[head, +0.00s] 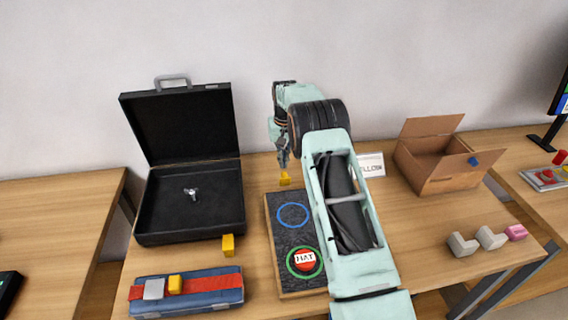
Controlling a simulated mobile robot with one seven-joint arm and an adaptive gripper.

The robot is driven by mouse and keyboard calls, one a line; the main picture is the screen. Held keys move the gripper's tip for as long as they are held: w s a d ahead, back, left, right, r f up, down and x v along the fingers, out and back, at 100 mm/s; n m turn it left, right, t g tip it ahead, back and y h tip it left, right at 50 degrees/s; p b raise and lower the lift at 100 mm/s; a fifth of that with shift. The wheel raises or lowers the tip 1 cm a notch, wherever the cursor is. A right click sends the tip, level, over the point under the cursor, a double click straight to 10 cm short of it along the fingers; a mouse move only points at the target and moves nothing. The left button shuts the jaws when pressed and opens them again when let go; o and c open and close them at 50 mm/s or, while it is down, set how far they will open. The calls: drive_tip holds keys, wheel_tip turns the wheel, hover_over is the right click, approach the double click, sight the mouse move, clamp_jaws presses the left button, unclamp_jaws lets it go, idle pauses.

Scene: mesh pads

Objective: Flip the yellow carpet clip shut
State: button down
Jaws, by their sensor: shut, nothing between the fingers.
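The board with dark grey carpet (287,237) lies on the table, with a blue ring (292,215) and a green ring (305,262) on it. A small yellow piece (285,179), apparently the yellow carpet clip, sits at the board's far edge. It is too small to tell whether it is open or shut. My gripper (283,162) points down just above this yellow piece, shut and empty. I cannot tell whether its tips touch the piece. My arm covers the right side of the board.
An open black briefcase (233,202) holds a small metal object. A yellow block (228,245) and a blue pad with a red strap (208,287) lie in front of it. A sign (371,165) is partly behind my arm. A cardboard box (429,171) and grey blocks (463,244) are right.

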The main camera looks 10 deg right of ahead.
drive_tip(key=shift+s+f, duration=0.15)
drive_tip(key=shift+s, duration=0.4)
drive_tip(key=shift+f+b, duration=0.1)
drive_tip(key=shift+b, duration=0.2)
drive_tip(key=shift+s, duration=0.15)
drive_tip(key=shift+s+t+b, duration=0.1)
drive_tip(key=shift+t+b, duration=0.3)
drive_tip(key=shift+b, duration=0.15)
